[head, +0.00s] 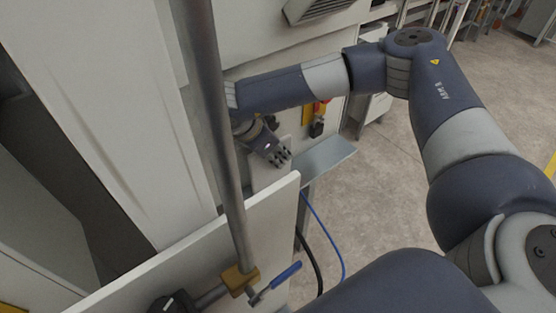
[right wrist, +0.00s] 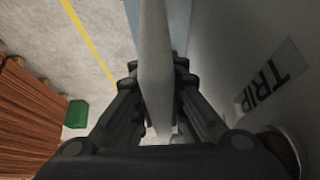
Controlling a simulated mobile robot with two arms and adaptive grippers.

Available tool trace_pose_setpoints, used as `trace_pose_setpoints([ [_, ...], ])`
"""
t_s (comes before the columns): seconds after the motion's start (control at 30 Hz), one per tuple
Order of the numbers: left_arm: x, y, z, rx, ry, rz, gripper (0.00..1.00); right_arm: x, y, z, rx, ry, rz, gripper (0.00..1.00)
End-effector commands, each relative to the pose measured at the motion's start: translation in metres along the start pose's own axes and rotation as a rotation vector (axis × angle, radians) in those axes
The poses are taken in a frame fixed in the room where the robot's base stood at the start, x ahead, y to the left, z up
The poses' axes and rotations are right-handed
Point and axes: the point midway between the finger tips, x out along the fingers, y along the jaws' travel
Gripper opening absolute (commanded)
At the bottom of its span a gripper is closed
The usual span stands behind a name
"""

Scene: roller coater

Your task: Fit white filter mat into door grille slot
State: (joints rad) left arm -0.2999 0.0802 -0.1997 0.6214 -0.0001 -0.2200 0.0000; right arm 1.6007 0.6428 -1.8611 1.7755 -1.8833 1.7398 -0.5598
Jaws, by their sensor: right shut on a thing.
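My right gripper (head: 277,156) is at the end of my long right arm, close to the pale cabinet front. In the right wrist view its two fingers (right wrist: 155,78) are shut on a thin, pale slab, the white filter mat (right wrist: 154,45), seen nearly edge-on. In the head view a pale piece of the mat (head: 264,179) seems to show below the fingers; the rest is hidden. A louvred grille (head: 318,8) shows at the top edge, apart from the gripper; its slot cannot be made out. My left gripper is not in view.
A grey-blue ledge (head: 326,154) lies just right of the gripper. A vertical metal pipe (head: 211,110) and a white panel (head: 190,258) stand in front. A blue-handled valve (head: 276,281) and blue hose (head: 327,235) are below. A TRIP label (right wrist: 272,78) is on the wall beside the gripper.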

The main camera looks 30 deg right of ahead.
Motion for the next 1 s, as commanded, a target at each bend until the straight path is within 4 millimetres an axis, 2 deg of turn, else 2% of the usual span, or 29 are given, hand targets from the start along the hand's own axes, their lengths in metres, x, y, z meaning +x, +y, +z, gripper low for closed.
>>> trace_pose_setpoints([
  [0.03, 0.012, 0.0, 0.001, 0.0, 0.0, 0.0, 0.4, -0.002, -0.001, -0.001, 0.001, -0.002, -0.003, 0.0],
  [0.1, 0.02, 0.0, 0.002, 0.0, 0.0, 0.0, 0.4, -0.012, -0.001, -0.007, 0.002, -0.001, -0.004, 0.0],
  [0.13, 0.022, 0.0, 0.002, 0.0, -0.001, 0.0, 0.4, -0.011, 0.003, -0.011, 0.002, 0.0, 0.002, 0.0],
  [0.37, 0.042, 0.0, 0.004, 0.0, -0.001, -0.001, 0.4, 0.01, 0.025, -0.045, 0.003, 0.0, 0.002, 0.0],
  [0.7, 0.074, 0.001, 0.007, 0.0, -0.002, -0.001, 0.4, 0.044, 0.065, -0.104, 0.004, -0.001, 0.002, 0.0],
  [1.0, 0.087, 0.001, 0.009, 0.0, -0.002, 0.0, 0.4, 0.059, 0.086, -0.137, 0.0, -0.001, 0.001, 0.0],
])
